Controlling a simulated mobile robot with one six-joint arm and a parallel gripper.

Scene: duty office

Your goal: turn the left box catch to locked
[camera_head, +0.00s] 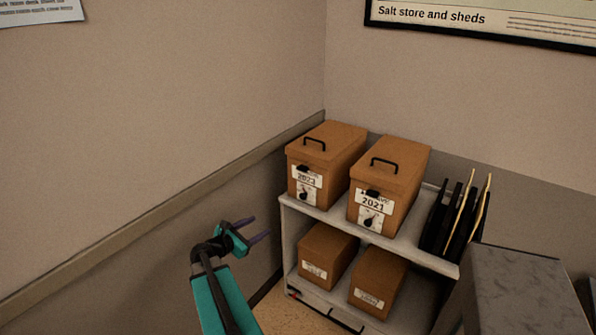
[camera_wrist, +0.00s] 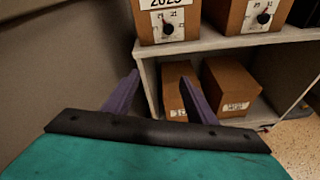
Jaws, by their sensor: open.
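The left box (camera_head: 323,159) is brown, with a black lid handle and a white label reading 2023. It stands on the top of a grey shelf unit. Its catch is a small black knob (camera_head: 302,195) low on the front label; the catch also shows in the wrist view (camera_wrist: 167,28). I cannot read which mark the knob points to. The right box (camera_head: 395,180), labelled 2021, has a similar black knob (camera_head: 369,222). My gripper (camera_head: 260,229) is open and empty, left of the shelf and lower than the left box, apart from it. Its purple fingers (camera_wrist: 155,92) frame empty space in the wrist view.
The grey shelf unit (camera_head: 412,250) holds two smaller brown boxes, left (camera_head: 327,254) and right (camera_head: 377,280), on its lower level. Black and yellow-edged folders (camera_head: 458,218) stand on top at the right. A wall with a rail (camera_head: 170,208) runs close on the left.

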